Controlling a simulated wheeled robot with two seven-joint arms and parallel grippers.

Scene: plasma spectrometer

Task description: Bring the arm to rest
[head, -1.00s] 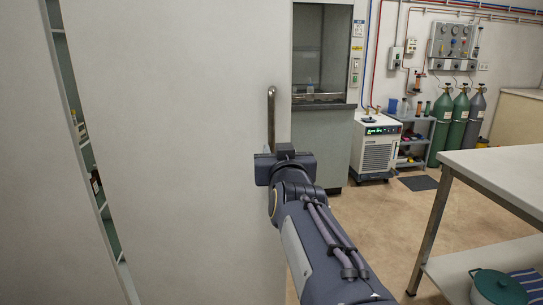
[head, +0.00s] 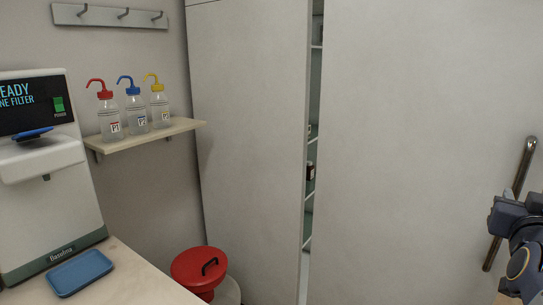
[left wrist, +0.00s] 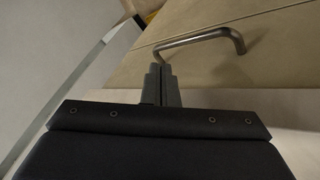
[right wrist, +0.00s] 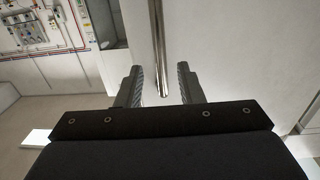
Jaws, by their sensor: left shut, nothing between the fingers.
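My right gripper (head: 508,212) is at the right edge of the head view, beside the vertical bar handle (head: 524,165) of a tall pale cabinet door (head: 415,130). In the right wrist view the right gripper (right wrist: 159,84) is open. The handle (right wrist: 157,40) runs between its spread fingers, with a gap on each side. My left gripper (left wrist: 163,78) shows only in the left wrist view; its fingers are together and empty. It is just below a curved metal handle (left wrist: 195,37) on a beige front (left wrist: 210,70).
The cabinet stands ajar, with shelves (head: 312,160) in the gap. At left are a white instrument (head: 50,205), a blue tray (head: 79,272), a red lidded can (head: 199,270) and a wall shelf (head: 150,136) with three wash bottles (head: 137,112).

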